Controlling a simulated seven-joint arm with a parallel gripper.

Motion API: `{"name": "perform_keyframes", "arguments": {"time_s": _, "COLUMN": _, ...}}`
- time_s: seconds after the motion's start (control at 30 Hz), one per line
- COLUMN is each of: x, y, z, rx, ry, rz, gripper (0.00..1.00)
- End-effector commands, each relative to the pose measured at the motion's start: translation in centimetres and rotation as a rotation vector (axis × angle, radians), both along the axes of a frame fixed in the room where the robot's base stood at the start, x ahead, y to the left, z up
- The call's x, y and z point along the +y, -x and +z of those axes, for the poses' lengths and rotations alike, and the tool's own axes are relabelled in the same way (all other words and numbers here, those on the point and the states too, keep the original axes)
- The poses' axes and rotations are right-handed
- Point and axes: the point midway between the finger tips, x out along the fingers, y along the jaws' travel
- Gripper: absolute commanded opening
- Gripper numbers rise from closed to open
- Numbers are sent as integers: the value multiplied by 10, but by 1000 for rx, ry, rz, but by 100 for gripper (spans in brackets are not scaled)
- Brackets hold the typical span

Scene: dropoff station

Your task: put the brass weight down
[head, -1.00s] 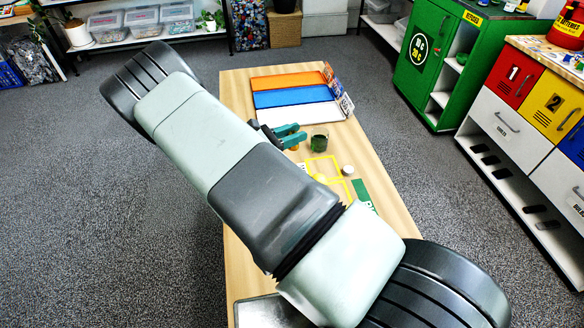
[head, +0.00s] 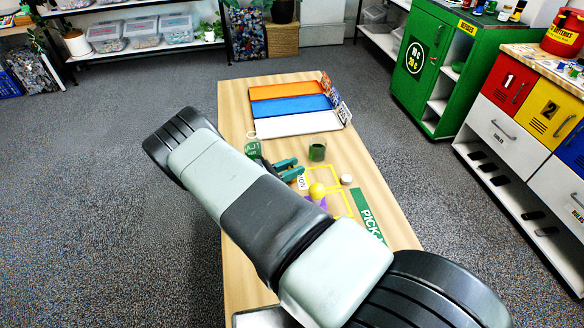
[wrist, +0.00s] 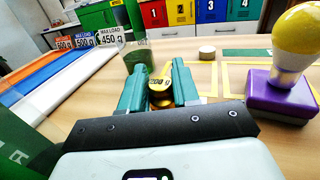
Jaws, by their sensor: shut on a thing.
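The brass weight (wrist: 159,90) is a small gold piece with a dark-lettered label that seems to end in "g". It sits between the two teal fingers of my gripper (wrist: 160,92) in the wrist view, with the fingers shut on its sides. In the head view my gripper (head: 290,168) is over the wooden table (head: 235,100), left of the yellow outlines (head: 322,172). I cannot make the weight out in the head view. Whether its underside touches the table cannot be told.
A dark green cup (head: 317,150) stands just beyond my gripper. A yellow-topped bulb shape (wrist: 297,40) on a purple base (wrist: 280,98) and a white disc (head: 346,180) are to the right. Orange, blue and white (head: 290,124) trays lie behind. A green can (head: 252,149) stands left.

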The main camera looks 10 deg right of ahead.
Motion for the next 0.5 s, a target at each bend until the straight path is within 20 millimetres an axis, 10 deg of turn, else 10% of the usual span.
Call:
{"name": "perform_keyframes", "arguments": {"time_s": 0.07, "x": 0, "y": 0, "z": -3, "rx": 1, "ry": 1, "rz": 0, "gripper": 0}}
{"name": "perform_keyframes", "arguments": {"time_s": 0.1, "x": 0, "y": 0, "z": -2, "rx": 1, "ry": 0, "rz": 0, "gripper": 37}}
{"name": "perform_keyframes", "arguments": {"time_s": 0.23, "x": 0, "y": 0, "z": -2, "rx": 1, "ry": 0, "rz": 0, "gripper": 56}}
{"name": "perform_keyframes", "arguments": {"time_s": 0.5, "x": 0, "y": 0, "z": -1, "rx": 0, "ry": 0, "rz": 0, "gripper": 56}}
